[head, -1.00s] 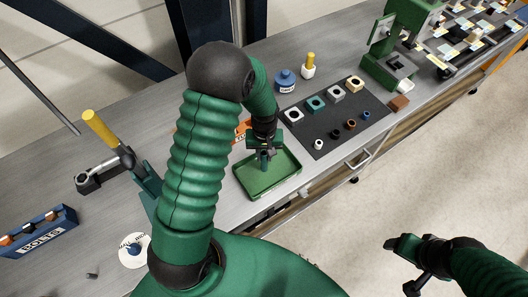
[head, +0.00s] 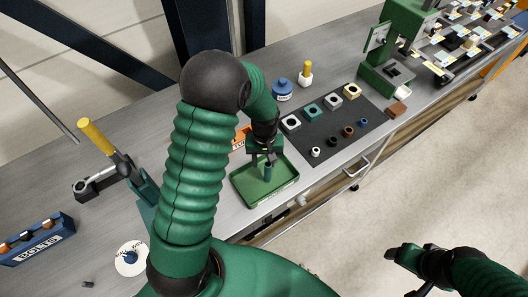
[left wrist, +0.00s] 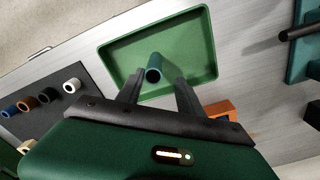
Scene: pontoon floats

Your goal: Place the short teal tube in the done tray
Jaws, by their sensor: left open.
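The short teal tube (head: 268,172) stands roughly upright on the floor of the green tray (head: 248,199). In the left wrist view the tube (left wrist: 154,68) shows its open end, with the tray (left wrist: 108,52) around it. My left gripper (head: 265,158) is over the tray with its jaws open. In the left wrist view the fingers (left wrist: 158,82) are spread on either side near the tube, with a gap visible at the right finger. My right gripper (head: 394,256) is off at the lower right over the floor, empty-looking; its jaw opening is unclear.
A dark mat (head: 325,142) with square blocks and small rings lies right of the tray. A blue pot (head: 282,90) and a yellow-topped bottle (head: 305,74) stand behind. An orange item (head: 239,138) is near the tray's back. A blue bolts box (head: 37,238) is far left.

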